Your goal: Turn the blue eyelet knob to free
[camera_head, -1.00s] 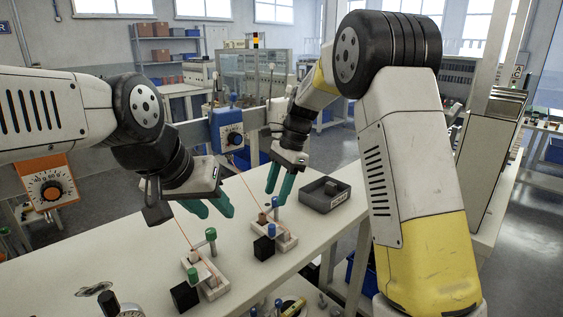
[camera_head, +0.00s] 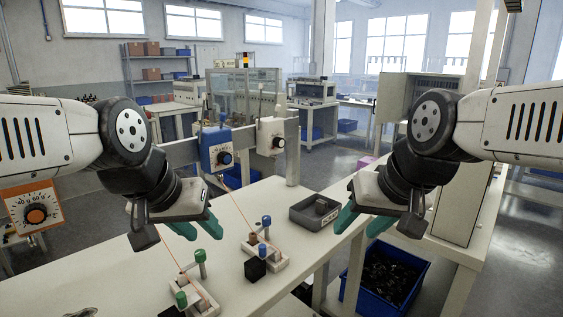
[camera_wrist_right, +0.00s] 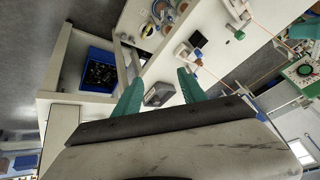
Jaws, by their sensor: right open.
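The small blue-topped fixture (camera_head: 266,258) stands on the white bench in the head view. It has a blue cap (camera_head: 266,220) on an upright post and a lower blue knob (camera_head: 262,248); an orange wire runs down to it. I cannot read the knob's turned position. My right gripper (camera_head: 378,222) is open and empty, to the right of the fixture, past the bench edge. In the right wrist view its green fingers (camera_wrist_right: 159,84) are apart, nothing between them. My left gripper (camera_head: 198,227) is open and empty, left of the fixture, above the bench.
A similar fixture with green knobs (camera_head: 195,298) stands nearer. A black block (camera_head: 255,270) is beside the blue fixture. A grey tray (camera_head: 306,217) stands to its right. A blue bin (camera_head: 388,278) is below.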

